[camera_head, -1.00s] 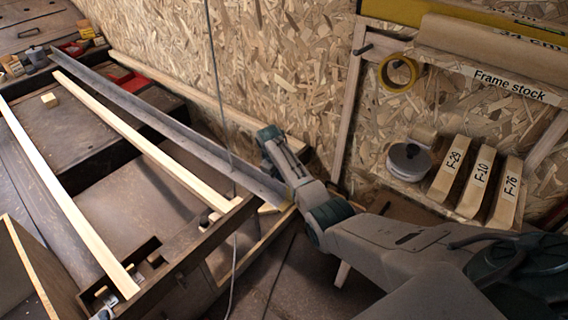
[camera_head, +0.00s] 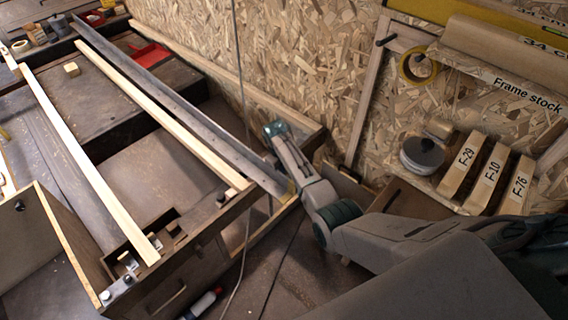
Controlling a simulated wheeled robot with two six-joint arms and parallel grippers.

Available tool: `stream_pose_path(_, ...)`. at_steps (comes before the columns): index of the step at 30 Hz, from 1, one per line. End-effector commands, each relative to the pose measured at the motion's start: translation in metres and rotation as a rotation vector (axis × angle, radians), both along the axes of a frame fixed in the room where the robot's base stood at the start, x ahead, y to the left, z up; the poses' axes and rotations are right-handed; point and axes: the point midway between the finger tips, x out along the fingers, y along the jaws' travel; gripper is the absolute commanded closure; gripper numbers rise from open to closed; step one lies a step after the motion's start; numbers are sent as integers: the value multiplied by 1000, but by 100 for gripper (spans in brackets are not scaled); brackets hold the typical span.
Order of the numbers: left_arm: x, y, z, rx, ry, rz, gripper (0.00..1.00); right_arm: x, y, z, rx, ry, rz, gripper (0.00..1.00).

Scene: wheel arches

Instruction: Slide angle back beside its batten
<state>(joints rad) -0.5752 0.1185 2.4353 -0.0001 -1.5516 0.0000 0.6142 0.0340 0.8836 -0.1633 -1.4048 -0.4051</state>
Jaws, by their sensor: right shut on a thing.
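The angle (camera_head: 170,97) is a long grey metal strip. It runs from the far left of the bench to the bench's near right edge. Its batten (camera_head: 160,107) is a pale wooden strip lying alongside it on the left, with a narrow gap between them along much of the length. The angle's far end reaches a little past the batten's far end. My right gripper (camera_head: 287,187) is shut on the angle's near end, at the bench edge. Its fingertips are partly hidden by the wrist. My left gripper is not in view.
A second pale batten (camera_head: 88,165) lies further left. The chipboard wall (camera_head: 290,60) rises close on the right. A thin cable (camera_head: 241,100) hangs across the view.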

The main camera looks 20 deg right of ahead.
Motion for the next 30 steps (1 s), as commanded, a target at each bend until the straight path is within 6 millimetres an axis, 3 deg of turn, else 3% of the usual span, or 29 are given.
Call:
stream_pose_path(2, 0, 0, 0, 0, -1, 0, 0, -5, -6, -3, -11, 16, -4, 100)
stream_pose_path(3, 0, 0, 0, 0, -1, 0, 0, -5, -7, -3, -12, 17, -4, 85)
stream_pose_path(4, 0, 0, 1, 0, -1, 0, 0, -5, -7, -3, -12, 17, -4, 80)
stream_pose_path(17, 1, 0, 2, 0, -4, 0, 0, -3, -3, 4, -7, 8, -2, 79)
stream_pose_path(30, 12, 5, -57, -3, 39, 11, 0, -11, 11, 82, -6, 7, -4, 79)
